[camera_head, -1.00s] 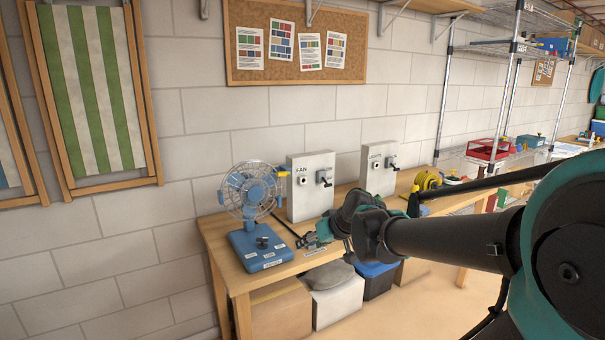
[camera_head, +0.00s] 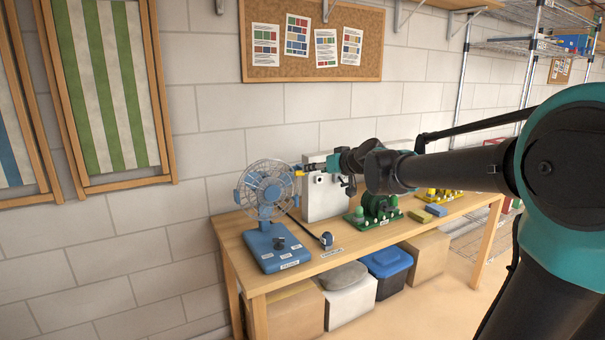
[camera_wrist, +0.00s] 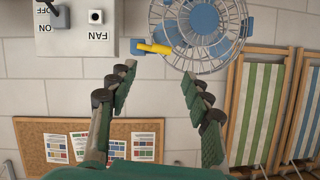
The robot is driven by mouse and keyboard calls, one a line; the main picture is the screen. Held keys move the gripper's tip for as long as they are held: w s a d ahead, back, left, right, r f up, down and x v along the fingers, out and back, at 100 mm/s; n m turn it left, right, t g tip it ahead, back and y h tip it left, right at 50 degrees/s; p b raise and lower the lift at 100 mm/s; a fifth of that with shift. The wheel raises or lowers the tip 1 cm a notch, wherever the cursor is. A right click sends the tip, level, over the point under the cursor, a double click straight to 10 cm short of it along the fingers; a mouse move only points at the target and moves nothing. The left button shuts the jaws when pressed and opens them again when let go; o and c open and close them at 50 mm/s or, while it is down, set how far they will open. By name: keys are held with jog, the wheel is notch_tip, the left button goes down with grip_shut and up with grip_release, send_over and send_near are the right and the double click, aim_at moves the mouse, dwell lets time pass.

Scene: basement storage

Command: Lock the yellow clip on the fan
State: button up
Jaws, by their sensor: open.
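The blue fan (camera_head: 272,245) with a wire cage stands on the wooden table. Its yellow clip (camera_head: 299,173) sticks out from the right side of the cage. In the wrist view, which is upside down, the clip (camera_wrist: 154,48) lies at the left edge of the fan's cage (camera_wrist: 205,42). My gripper (camera_head: 306,168) is at about the clip's height, close to its right in the head view. In the wrist view my gripper (camera_wrist: 160,74) is open and empty, with the clip beyond and between the two fingertips. I see no contact.
A grey FAN switch box (camera_head: 318,203) stands just right of the fan, partly behind my arm. A small blue device (camera_head: 327,240) and a green-based device (camera_head: 374,212) sit on the table (camera_head: 345,250). A corkboard (camera_head: 270,72) hangs above.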

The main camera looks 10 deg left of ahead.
aim_at(300, 175)
jog(key=x, duration=1)
jog(key=shift+s, duration=0.1)
jog(key=shift+c, duration=0.5)
grip_shut()
jog(key=shift+s+a+f+n+h, duration=0.1)
jog(key=shift+f+n+h, duration=0.4)
jog(key=shift+n, duration=0.3)
jog(key=shift+o, duration=0.5)
grip_release()
jog(key=v, duration=1.2)
jog(key=shift+f, duration=0.15)
jog(key=shift+s, duration=0.1)
